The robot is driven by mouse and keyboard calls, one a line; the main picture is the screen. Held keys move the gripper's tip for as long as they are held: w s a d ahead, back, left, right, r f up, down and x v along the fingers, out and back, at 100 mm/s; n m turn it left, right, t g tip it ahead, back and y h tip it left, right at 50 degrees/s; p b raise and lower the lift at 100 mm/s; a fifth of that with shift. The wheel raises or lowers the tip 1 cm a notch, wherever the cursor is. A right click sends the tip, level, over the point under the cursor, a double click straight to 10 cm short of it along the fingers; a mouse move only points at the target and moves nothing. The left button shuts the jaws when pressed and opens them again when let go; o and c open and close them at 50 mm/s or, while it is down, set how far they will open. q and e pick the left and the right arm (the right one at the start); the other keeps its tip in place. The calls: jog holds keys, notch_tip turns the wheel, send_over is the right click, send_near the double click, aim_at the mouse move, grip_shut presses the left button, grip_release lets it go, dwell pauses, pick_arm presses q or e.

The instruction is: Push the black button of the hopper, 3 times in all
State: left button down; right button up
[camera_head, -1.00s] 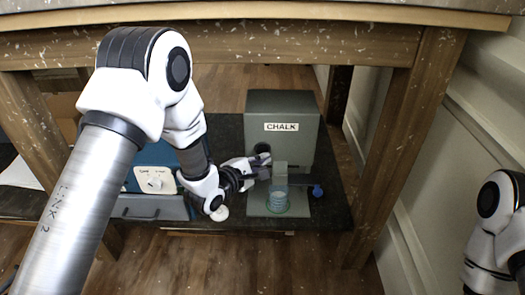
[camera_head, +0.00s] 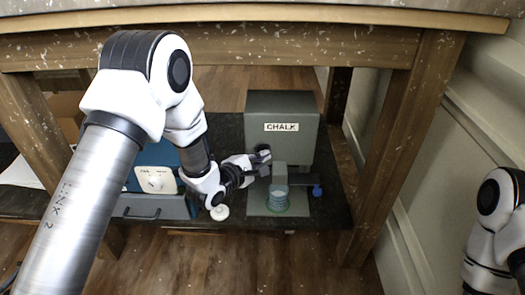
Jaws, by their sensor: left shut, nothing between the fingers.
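The hopper (camera_head: 303,148) is a grey box with a "CHALK" label, standing on the dark low shelf under the table. A grey spout (camera_head: 280,174) sticks out of its lower front. A clear bluish cup (camera_head: 278,202) stands below the spout on the hopper's base plate. My left gripper (camera_head: 264,161) is shut and empty at the hopper's front, just left of the spout. I cannot make out the black button apart from the dark fingers, nor tell whether they touch it. My right arm shows at the right edge; its gripper is out of view.
A blue device (camera_head: 157,155) with a cream dial panel stands left of the hopper, partly behind my left arm. A blue knob (camera_head: 317,191) sits right of the cup. Table legs (camera_head: 393,150) flank the space.

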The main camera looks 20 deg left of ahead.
dwell(0.4)
pick_arm(q)
jog(key=shift+s+d+p, duration=0.2)
jog(key=shift+s+p, duration=0.15)
jog(key=shift+s, duration=0.35)
jog(key=s, duration=0.2)
jog(key=s+d+p, duration=0.1)
jog(key=s, duration=0.1)
jog(key=shift+s+d, duration=0.2)
jog(key=shift+s, duration=0.2)
jog(key=shift+r, duration=0.1)
dwell(0.3)
